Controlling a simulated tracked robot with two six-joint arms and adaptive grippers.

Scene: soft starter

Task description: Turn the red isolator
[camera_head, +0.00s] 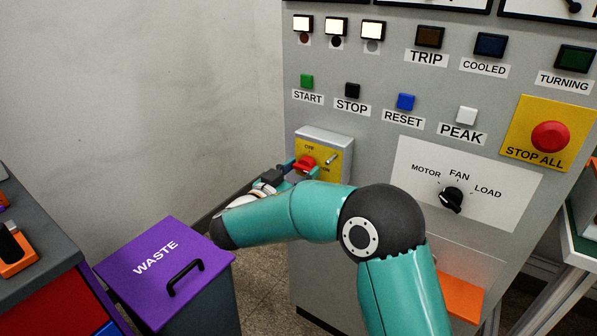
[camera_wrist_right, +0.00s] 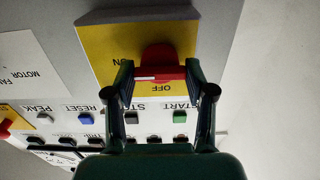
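The red isolator (camera_head: 305,163) is a red handle on a yellow plate in a grey box on the cabinet front. In the right wrist view the isolator (camera_wrist_right: 158,55) shows a red bar with a white mark toward the picture's left, on the side of the ON label. The OFF label is below it in that view. My right gripper (camera_wrist_right: 159,77) has one finger at each end of the bar, seemingly touching both. In the head view my right gripper (camera_head: 300,172) is at the isolator, partly hidden by my arm. My left gripper is not in view.
Push buttons, a black selector (camera_head: 452,199) and a red stop button (camera_head: 550,136) are on the cabinet.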

